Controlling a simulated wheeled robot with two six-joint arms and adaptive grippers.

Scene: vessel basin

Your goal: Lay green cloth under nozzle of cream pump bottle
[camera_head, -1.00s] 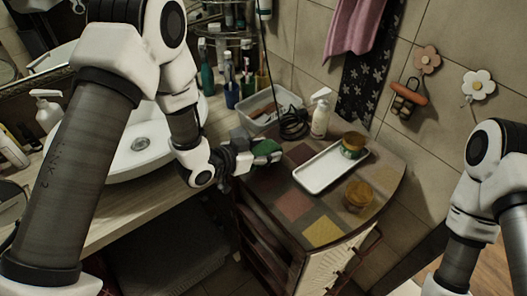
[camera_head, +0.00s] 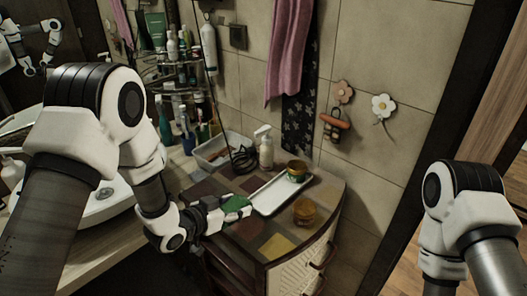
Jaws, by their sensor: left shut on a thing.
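My left gripper (camera_head: 226,210) is shut on the green cloth (camera_head: 238,205), a small bunched piece at its fingertips. It holds the cloth over the patchwork cabinet top, close to the left end of the white tray. Whether the cloth touches the top, I cannot tell. The cream pump bottle (camera_head: 265,148) stands upright at the back of the cabinet top, beyond the tray and apart from the cloth. Its nozzle points left. My right arm enters at the lower right; its gripper is out of view.
The white tray (camera_head: 265,207) holds a green-and-amber jar (camera_head: 296,171). An amber jar (camera_head: 304,211) stands in front of it. A dark coiled cable (camera_head: 244,160) lies beside a white bin (camera_head: 207,158). Patchwork surface (camera_head: 230,182) is bare between cable and cloth.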

